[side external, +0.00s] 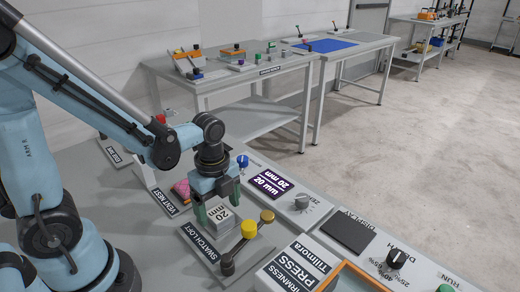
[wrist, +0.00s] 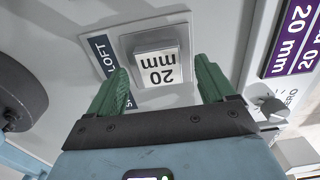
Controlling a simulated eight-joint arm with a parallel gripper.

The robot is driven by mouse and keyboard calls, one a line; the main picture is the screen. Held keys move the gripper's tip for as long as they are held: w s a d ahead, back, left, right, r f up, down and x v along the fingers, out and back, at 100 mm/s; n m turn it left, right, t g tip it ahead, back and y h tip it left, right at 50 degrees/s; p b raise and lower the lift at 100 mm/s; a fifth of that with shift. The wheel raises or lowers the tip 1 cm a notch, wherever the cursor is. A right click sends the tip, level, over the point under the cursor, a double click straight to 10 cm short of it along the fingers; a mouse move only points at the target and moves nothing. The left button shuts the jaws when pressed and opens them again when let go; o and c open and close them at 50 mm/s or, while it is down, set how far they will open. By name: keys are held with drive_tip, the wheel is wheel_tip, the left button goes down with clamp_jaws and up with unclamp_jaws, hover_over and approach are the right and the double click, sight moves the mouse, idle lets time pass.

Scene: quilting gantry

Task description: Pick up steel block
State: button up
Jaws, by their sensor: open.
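My gripper (side external: 218,205) has green fingers and is open, pointing down over the block. In the wrist view my gripper (wrist: 165,74) shows a gap on both sides of the block. The exact height of the fingertips against the block is hard to tell.
A purple "20 mm" display (side external: 270,185) and a ZERO knob (side external: 302,203) are farther right.

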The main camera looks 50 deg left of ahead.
drive_tip(key=shift+f, duration=0.65)
clamp_jaws()
drive_tip(key=shift+r, duration=0.15)
